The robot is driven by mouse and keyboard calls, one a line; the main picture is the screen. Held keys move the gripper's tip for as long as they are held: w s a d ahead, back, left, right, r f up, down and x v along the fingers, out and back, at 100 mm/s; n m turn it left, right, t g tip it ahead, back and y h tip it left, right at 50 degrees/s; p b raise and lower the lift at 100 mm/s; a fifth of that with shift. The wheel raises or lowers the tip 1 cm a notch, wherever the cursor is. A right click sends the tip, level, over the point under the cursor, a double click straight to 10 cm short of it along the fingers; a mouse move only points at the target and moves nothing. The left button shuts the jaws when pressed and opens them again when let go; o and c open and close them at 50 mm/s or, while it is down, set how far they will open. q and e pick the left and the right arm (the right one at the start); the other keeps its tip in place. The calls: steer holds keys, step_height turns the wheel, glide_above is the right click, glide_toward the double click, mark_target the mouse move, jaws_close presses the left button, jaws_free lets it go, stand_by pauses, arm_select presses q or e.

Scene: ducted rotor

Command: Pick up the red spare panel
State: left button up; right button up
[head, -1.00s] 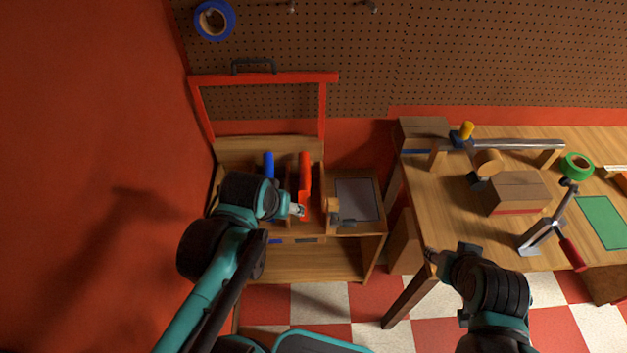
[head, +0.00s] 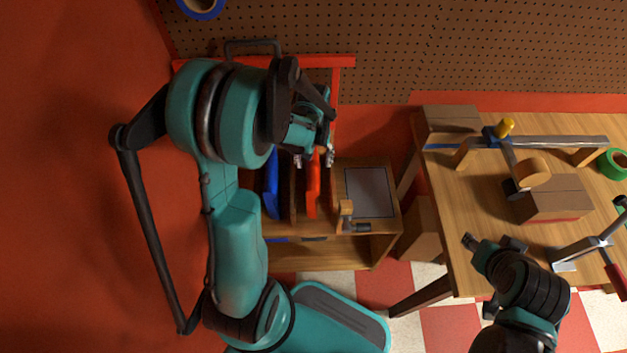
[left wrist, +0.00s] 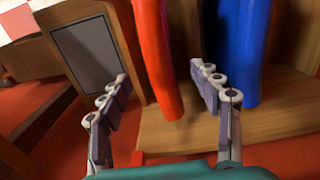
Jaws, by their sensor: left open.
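The red spare panel (head: 312,190) stands upright in a slot of the wooden cabinet, beside an upright blue panel (head: 271,190). My left gripper (head: 314,159) is open above the far part of the red panel, with one fingertip on either side. In the left wrist view the red panel (left wrist: 155,55) runs between the two open fingers (left wrist: 160,73), with gaps to both. The blue panel (left wrist: 250,50) lies beyond the right finger there. My left arm hides the far end of the slots in the head view. My right gripper (head: 490,243) is over the workbench's left edge; its jaw opening is unclear.
A wooden divider (head: 293,190) stands between the two panels. A grey plate (head: 370,192) and a small wooden-topped clamp (head: 346,212) are at the cabinet's right. A red frame (head: 343,62) rises behind. The workbench (head: 450,200) at right carries several tools and blocks.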

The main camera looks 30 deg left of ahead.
mark_target(313, 165)
arm_select(q)
steer(key=f, duration=0.1)
steer(key=f+b, duration=0.1)
steer(key=f, duration=0.1)
steer(key=f+b, duration=0.1)
steer(key=shift+w+a+f, duration=0.25)
steer(key=shift+w+f, duration=0.05)
steer(key=shift+f, duration=0.05)
steer(key=shift+f+b, duration=0.35)
steer(key=shift+f, duration=0.05)
steer(key=shift+r, duration=0.1)
steer(key=shift+c, duration=0.9)
jaws_close()
